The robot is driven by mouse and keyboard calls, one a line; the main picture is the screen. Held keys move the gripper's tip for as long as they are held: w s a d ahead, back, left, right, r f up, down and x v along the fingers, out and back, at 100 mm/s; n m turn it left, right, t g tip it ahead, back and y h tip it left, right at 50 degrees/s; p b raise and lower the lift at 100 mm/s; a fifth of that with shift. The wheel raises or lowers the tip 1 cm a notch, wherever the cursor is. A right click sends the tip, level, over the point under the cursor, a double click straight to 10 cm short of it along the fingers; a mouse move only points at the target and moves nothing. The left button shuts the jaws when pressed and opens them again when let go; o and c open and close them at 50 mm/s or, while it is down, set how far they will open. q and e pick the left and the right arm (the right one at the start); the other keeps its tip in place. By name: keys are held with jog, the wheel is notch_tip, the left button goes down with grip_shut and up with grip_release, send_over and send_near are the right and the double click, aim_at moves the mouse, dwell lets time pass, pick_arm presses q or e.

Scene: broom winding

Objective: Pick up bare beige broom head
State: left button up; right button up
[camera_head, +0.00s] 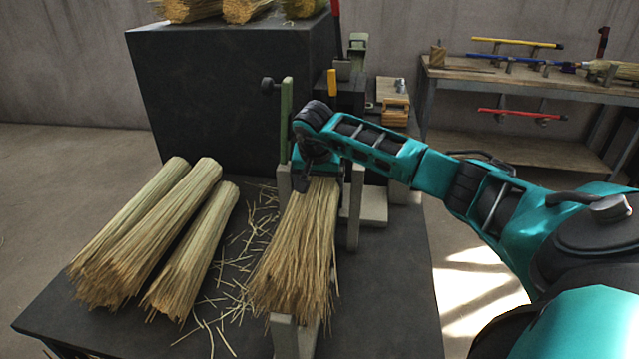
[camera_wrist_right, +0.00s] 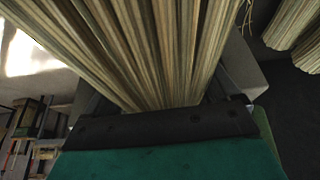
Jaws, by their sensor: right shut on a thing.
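A bare beige broom head (camera_head: 300,245) hangs with its bristles fanned downward in front of a vise-like stand (camera_head: 286,120) on the dark table. My right gripper (camera_head: 318,178) is at its top end and shut on it; the fingers are mostly hidden by the bristles and wrist. In the right wrist view the bristles of the broom head (camera_wrist_right: 165,50) spread out from the gripper's dark edge (camera_wrist_right: 165,122). I cannot tell whether the head touches the stand. My left gripper is not in view.
Several straw bundles (camera_head: 150,235) lie left on the dark table (camera_head: 385,300), with loose straw (camera_head: 255,225) between. More bundles top a dark block (camera_head: 220,90) behind. A wooden bench (camera_head: 520,75) with colored handles stands back right.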

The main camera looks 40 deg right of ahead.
jog(key=shift+r, duration=0.1)
jog(key=c, duration=0.4)
